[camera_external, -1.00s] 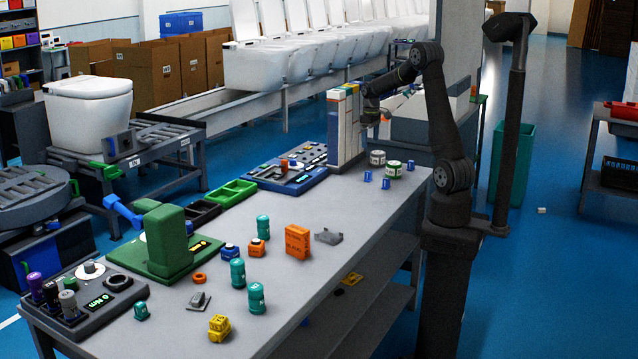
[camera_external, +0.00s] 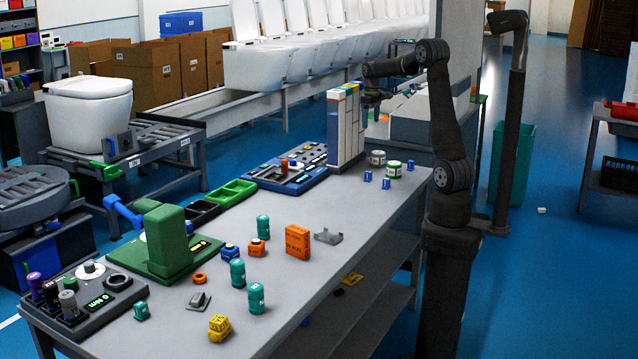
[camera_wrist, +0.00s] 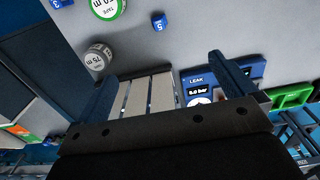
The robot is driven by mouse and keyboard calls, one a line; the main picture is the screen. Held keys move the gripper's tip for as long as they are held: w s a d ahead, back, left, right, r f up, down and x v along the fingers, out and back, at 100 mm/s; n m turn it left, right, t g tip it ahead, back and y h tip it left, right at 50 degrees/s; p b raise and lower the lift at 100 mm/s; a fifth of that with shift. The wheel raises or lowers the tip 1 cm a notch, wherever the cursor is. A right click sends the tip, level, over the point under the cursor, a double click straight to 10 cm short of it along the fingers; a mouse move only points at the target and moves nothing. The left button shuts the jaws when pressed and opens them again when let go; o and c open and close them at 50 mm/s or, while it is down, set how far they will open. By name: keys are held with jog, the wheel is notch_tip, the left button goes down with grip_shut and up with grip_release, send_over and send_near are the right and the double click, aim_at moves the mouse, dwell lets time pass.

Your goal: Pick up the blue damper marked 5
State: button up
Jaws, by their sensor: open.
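A small blue damper marked 5 (camera_wrist: 159,22) stands on the grey table near the top of the wrist view. Another blue damper, seemingly marked 3 (camera_wrist: 62,3), is cut off at the top edge of the wrist view. My gripper (camera_wrist: 162,70) is open and empty. In the external view my gripper (camera_external: 371,104) hangs above and beyond the dampers, beside the tall boxes, well apart from them.
An orange box (camera_external: 297,241) stands further down the table.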

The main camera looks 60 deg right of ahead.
dwell(0.3)
jog(key=c, duration=1.1)
jog(key=shift+f, duration=0.1)
jog(key=n+h, duration=0.4)
jog(key=n, duration=1.5)
send_near(369, 172)
jog(key=x, duration=0.4)
jog(key=shift+w+d+x, duration=0.1)
jog(key=shift+x, duration=1.5)
jog(key=shift+w+d+x, duration=0.1)
jog(key=shift+w+x, duration=0.05)
jog(key=shift+x, duration=1.5)
